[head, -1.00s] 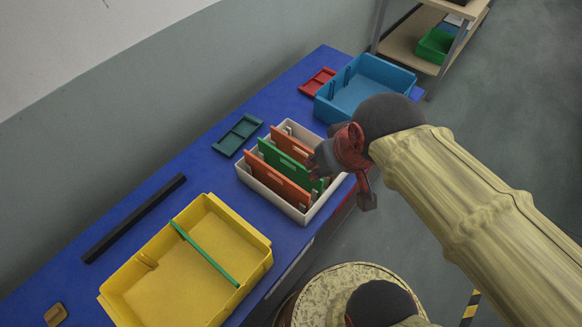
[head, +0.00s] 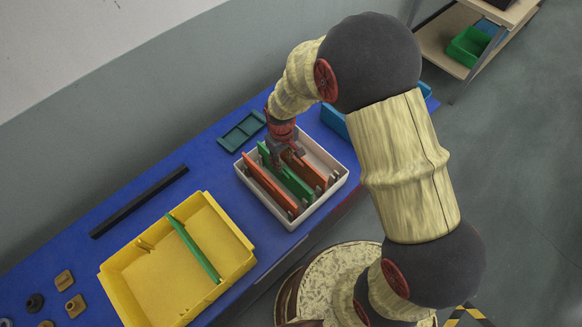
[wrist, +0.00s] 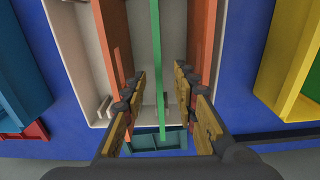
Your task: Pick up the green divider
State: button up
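A green divider (head: 296,184) stands upright in the white box (head: 262,198), between two orange dividers. My gripper (head: 284,158) is over the box, low above the dividers. In the wrist view the green divider (wrist: 157,55) runs between my two open, separated fingers (wrist: 160,85), with a gap visible on each side. An orange divider (wrist: 108,40) lies to the left of it and another orange divider (wrist: 201,40) to the right, both close to the fingers. A second green divider (head: 193,248) stands in the yellow bin (head: 240,262).
A dark green tray (head: 240,131) lies behind the box. A black bar (head: 138,202) and several small brown parts (head: 75,306) lie on the blue table (head: 60,255). A blue bin (head: 333,118) is partly hidden behind my arm.

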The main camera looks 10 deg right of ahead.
aim_at(284, 173)
jog(key=shift+f, duration=0.85)
notch_tip(284, 173, down, 7)
jog(key=shift+w+f+b, duration=0.15)
jog(key=shift+b, duration=0.5)
jog(key=shift+c, duration=0.6)
grip_shut()
